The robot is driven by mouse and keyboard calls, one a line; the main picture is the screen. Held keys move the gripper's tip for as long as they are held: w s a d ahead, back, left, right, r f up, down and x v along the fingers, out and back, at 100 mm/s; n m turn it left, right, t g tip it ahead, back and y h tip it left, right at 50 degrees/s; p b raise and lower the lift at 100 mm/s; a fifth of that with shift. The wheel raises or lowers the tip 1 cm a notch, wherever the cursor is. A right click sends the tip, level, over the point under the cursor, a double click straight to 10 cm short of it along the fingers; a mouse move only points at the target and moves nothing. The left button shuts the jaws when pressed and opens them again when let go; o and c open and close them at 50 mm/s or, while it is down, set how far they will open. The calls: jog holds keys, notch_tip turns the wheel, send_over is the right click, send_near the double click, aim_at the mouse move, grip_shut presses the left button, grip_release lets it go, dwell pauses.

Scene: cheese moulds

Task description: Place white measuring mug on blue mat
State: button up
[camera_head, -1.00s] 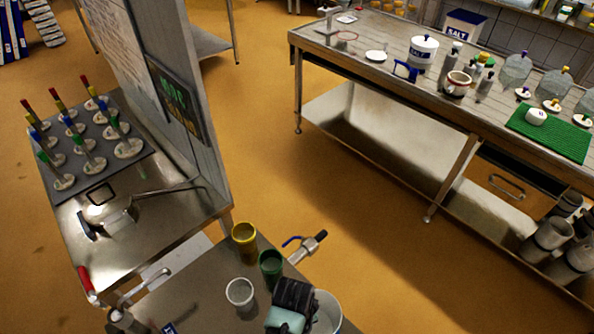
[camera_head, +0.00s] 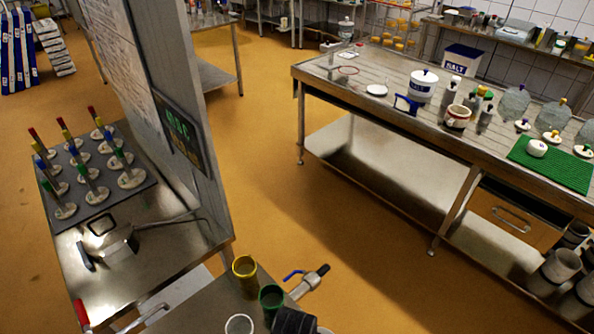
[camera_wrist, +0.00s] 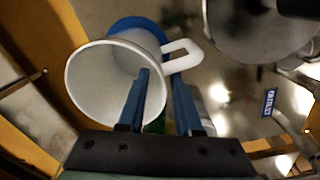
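A white measuring mug (camera_wrist: 100,85) with a white handle (camera_wrist: 183,55) is close in front of my gripper in the wrist view, its opening toward the camera. My gripper (camera_wrist: 158,72) has one blue finger inside the mug and the other outside, with the wall between. Whether the fingers press on the wall cannot be told. A blue curved edge (camera_wrist: 140,24) shows behind the mug; whether it is the mat is unclear. In the head view my dark gripper (camera_head: 294,321) is at the bottom edge, with only a sliver of white beside it.
A yellow cup (camera_head: 245,272), a green cup (camera_head: 271,299) and a white cup (camera_head: 239,325) stand near my gripper. A metal pot (camera_wrist: 258,28) shows in the wrist view. The long table (camera_head: 335,82) at right holds containers and a green mat (camera_head: 560,170). Open floor lies between.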

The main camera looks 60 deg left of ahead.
notch_tip(320, 180, up, 9)
jog(key=shift+s+f, duration=0.1)
jog(key=shift+s, duration=0.05)
jog(key=w+r+m+t+y, duration=0.45)
jog(key=w+r+t, duration=0.25)
jog(key=w+r, duration=1)
jog(key=w+d+r+m+t, duration=0.2)
jog(key=w+r+t, duration=0.15)
jog(key=r, duration=0.35)
jog(key=w+d+r+m+t, duration=0.2)
jog(key=w+r, duration=0.3)
jog(key=r, duration=0.2)
jog(key=d+r+m+t, duration=0.1)
jog(key=d+r+t, duration=0.2)
jog(key=r, duration=0.4)
jog(key=s+d+r+m+t+h, duration=0.1)
jog(key=d+r+m+t, duration=0.2)
jog(key=r, duration=0.5)
jog(key=d+r+t, duration=0.3)
jog(key=d+r, duration=0.1)
jog(key=r, duration=0.3)
jog(key=s+d+r+m+t+h, duration=0.3)
jog(key=s+d+r+t, duration=0.2)
jog(key=r, duration=0.8)
jog(key=s+d, duration=0.2)
jog(key=s, duration=0.2)
jog(key=shift+s+d+m+h, duration=0.2)
jog(key=shift+s+m+h, duration=0.05)
jog(key=shift+m+h, duration=0.1)
jog(key=shift+t, duration=0.25)
